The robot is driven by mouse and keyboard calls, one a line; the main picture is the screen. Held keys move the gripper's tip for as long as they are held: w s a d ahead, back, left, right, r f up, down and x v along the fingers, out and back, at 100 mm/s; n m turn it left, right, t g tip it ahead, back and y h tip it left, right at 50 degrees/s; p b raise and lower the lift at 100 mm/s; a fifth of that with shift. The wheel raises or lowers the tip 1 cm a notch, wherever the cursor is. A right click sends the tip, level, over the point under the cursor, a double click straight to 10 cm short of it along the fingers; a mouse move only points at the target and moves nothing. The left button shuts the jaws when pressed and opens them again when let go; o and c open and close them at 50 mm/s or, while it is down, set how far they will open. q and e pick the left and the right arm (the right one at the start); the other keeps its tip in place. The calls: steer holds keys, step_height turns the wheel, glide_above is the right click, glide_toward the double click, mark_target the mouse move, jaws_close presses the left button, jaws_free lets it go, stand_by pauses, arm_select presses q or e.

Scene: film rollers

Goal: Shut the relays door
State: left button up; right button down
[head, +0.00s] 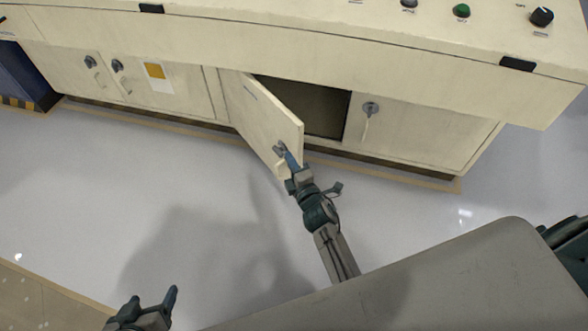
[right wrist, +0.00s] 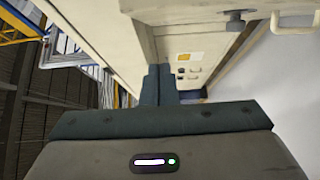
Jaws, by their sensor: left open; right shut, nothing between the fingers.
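The open cabinet door (head: 262,115), a cream panel hinged on its left side, stands swung out from the long console. Its label is too small to read, so I cannot confirm it says relays. The dark compartment (head: 318,108) shows to its right. A grey handle (head: 278,148) sits near the door's lower free edge. My right gripper (head: 291,163) is shut and empty, its tips at the door's free edge beside the handle; I cannot tell whether they touch. Its closed fingers (right wrist: 160,84) show in the right wrist view. My left gripper (head: 154,298) is open and empty, low at the left, away from the door.
A closed door with a handle (head: 370,108) stands right of the opening. More closed doors (head: 105,75) are to the left, one with an orange and white sticker (head: 157,71). The console top overhangs them. The pale floor (head: 150,180) in front is clear.

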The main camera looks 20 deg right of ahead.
mark_target(296, 143)
steer(key=w+d, duration=0.1)
steer(key=w, duration=0.1)
steer(key=w+d, duration=0.1)
steer(key=w, duration=0.1)
steer(key=w+d, duration=0.1)
steer(key=shift+w+d, duration=0.25)
steer(key=shift+w, duration=0.15)
steer(key=shift+d, duration=0.1)
